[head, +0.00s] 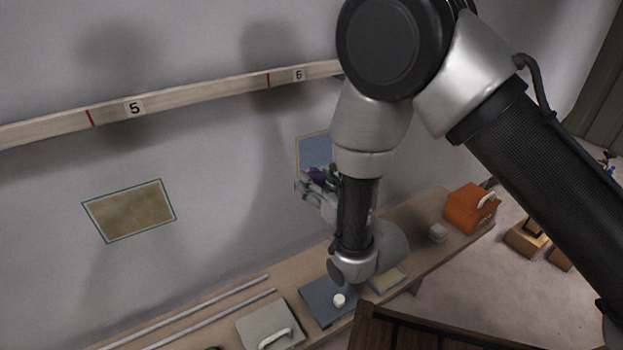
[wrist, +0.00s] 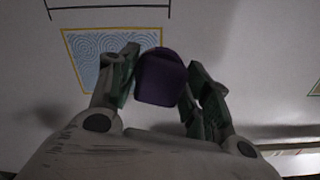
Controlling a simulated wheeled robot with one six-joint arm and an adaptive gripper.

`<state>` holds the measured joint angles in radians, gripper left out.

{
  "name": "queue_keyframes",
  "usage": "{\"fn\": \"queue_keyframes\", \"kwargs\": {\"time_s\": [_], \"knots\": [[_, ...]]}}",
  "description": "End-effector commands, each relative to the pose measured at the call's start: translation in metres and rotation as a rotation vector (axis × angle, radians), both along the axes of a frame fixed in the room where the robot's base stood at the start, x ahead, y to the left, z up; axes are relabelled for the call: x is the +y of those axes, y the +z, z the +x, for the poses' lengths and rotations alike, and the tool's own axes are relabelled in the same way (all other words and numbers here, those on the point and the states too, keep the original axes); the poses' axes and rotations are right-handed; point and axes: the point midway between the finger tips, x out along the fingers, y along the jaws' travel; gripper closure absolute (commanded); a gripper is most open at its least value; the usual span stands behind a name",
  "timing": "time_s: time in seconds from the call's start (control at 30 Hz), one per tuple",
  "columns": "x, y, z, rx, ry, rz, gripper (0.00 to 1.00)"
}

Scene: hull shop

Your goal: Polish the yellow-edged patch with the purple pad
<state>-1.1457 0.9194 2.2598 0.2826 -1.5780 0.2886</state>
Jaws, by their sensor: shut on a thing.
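The yellow-edged patch (head: 314,149) is on the grey wall, partly hidden by my arm in the head view. In the wrist view the patch (wrist: 88,52) shows a blue-grey face with swirl marks, and my fingers and the pad cover its lower right part. My gripper (head: 322,184) is shut on the purple pad (head: 316,174). In the wrist view the pad (wrist: 160,80) sits between the two green-grey fingers of my gripper (wrist: 163,72). I cannot tell whether the pad touches the wall.
A green-edged patch (head: 130,211) is on the wall at left. A numbered batten (head: 190,97) runs above. The bench (head: 418,212) below holds rods (head: 200,308), a grey handled block (head: 268,327), a dark plate (head: 318,304) and an orange box (head: 470,208).

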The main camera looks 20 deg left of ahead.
Motion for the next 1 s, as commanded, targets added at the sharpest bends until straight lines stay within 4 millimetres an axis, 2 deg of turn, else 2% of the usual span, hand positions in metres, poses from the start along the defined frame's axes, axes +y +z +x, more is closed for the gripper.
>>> {"fn": "queue_keyframes", "kwargs": {"time_s": [0.3,0.7,1.0], "knots": [[-0.002,0.000,-0.002,0.000,0.000,0.000,0.72],[-0.036,0.001,-0.031,0.001,0.000,-0.002,0.72],[-0.039,0.000,-0.033,0.001,0.000,-0.003,0.72]]}}
